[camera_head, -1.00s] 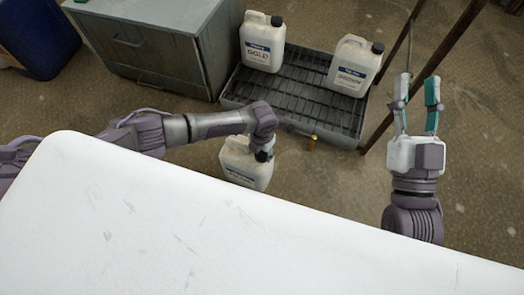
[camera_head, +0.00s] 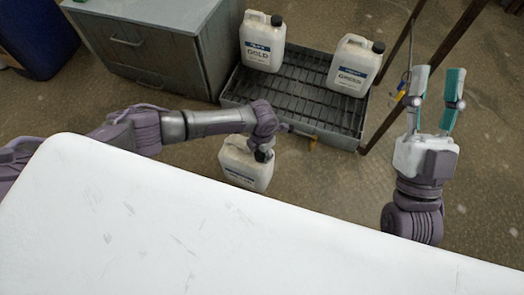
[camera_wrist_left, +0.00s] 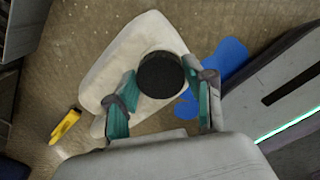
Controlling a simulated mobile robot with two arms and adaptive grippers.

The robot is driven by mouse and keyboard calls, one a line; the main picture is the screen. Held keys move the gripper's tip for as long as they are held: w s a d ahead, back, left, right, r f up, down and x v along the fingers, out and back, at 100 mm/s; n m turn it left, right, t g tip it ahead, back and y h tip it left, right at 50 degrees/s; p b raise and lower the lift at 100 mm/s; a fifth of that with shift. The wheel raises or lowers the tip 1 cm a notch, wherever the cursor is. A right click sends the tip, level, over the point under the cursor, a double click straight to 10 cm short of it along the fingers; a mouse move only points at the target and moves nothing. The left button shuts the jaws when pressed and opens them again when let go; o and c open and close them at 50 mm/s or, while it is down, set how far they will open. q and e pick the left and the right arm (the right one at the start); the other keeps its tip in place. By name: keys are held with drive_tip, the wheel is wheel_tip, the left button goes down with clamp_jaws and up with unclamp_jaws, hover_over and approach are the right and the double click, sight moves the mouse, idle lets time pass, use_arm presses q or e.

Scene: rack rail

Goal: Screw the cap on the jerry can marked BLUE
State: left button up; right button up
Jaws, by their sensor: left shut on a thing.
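A white jerry can (camera_head: 238,164) stands on the floor just beyond the white surface; its label is too small to read. A black cap (camera_wrist_left: 161,75) sits at its top, and the can's pale body (camera_wrist_left: 120,72) lies below it in the left wrist view. How tightly the cap sits cannot be told. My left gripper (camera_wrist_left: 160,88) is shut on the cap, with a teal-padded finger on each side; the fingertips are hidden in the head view. My right gripper (camera_head: 438,88) is open and empty, raised at the right, away from the can.
A GOLD can (camera_head: 262,45) and a GREEN can (camera_head: 353,66) stand on a grey grated tray (camera_head: 300,90). A grey cabinet (camera_head: 150,50) is at the upper left. A yellow piece (camera_wrist_left: 65,127) is beside the tray. A blue patch (camera_wrist_left: 226,60) lies near the can.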

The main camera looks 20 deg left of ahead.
use_arm(q)
drive_tip(key=shift+a+f+m, duration=0.1)
drive_tip(key=shift+a+m, duration=0.15)
drive_tip(key=shift+m, duration=0.05)
drive_tip(key=o, duration=1.4)
drive_tip(key=shift+d, duration=0.15)
use_arm(e)
drive_tip(key=shift+s+r+y, duration=0.3)
drive_tip(key=shift+s, duration=0.1)
